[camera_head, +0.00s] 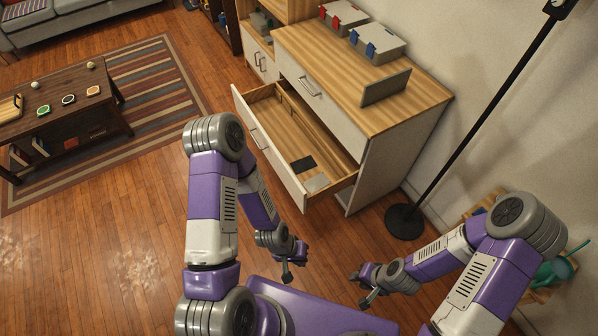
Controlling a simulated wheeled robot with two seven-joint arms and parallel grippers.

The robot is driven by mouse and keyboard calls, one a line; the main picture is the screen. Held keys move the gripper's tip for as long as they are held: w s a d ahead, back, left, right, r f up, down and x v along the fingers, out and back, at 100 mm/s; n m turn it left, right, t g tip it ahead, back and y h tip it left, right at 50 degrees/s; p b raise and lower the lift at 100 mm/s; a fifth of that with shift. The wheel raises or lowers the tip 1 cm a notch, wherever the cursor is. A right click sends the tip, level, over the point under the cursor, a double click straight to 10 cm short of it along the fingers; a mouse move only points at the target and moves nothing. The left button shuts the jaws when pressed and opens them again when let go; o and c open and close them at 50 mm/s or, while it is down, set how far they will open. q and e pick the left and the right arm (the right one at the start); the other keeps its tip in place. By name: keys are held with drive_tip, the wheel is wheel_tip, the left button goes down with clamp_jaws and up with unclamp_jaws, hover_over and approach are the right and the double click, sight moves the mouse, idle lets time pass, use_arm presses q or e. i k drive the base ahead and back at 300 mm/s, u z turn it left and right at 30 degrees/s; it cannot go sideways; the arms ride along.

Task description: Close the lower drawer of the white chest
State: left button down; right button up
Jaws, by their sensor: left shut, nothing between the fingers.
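The white chest (392,150) has a wooden top and stands against the wall. Its lower drawer (271,148) is pulled far out, with a white front and a bar handle (258,139). A dark flat item (303,164) and a grey flat item (316,183) lie inside at the near end. The upper drawer (300,80) is shut. My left gripper (293,268) is shut and empty, below the drawer front's near end in the picture and apart from it. My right gripper (360,289) is further right, apart from the chest; its fingers are too small to judge.
Bins with red and blue clips (377,42) and a grey panel (386,87) stand on the chest. A black floor lamp (405,221) stands right of it. A dark low table (62,112) on a striped rug is at left. Floor before the drawer is clear.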

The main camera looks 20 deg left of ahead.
sight(279, 121)
drive_tip(key=z, duration=0.2)
drive_tip(key=i, duration=0.8)
drive_tip(key=u, duration=0.8)
drive_tip(key=i, duration=0.55)
drive_tip(key=u, duration=0.5)
